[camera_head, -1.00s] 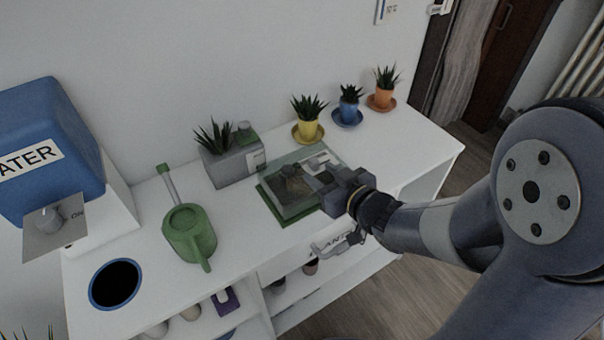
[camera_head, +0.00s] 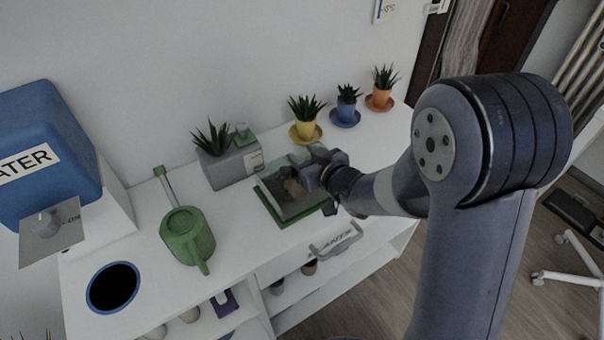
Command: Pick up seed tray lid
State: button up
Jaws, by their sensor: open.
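The seed tray lid (camera_head: 275,183) is a clear, boxy cover with a greenish tint, with brown contents visible through it. It sits on a green seed tray (camera_head: 283,222) in the middle of the white desk top. My gripper (camera_head: 304,168) is open and reaches in from the right, over the right back part of the lid. It hides that part of the lid, and I cannot tell whether the fingers touch it.
A grey planter (camera_head: 232,167) stands close behind the tray, to the left. Yellow (camera_head: 305,130), blue (camera_head: 347,112) and orange (camera_head: 379,97) potted plants line the back. A green watering can (camera_head: 187,237) stands left. A blue water tank (camera_head: 45,150) is far left.

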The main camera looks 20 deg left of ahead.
grip_shut()
dwell(0.4)
jog(key=shift+r, duration=0.1)
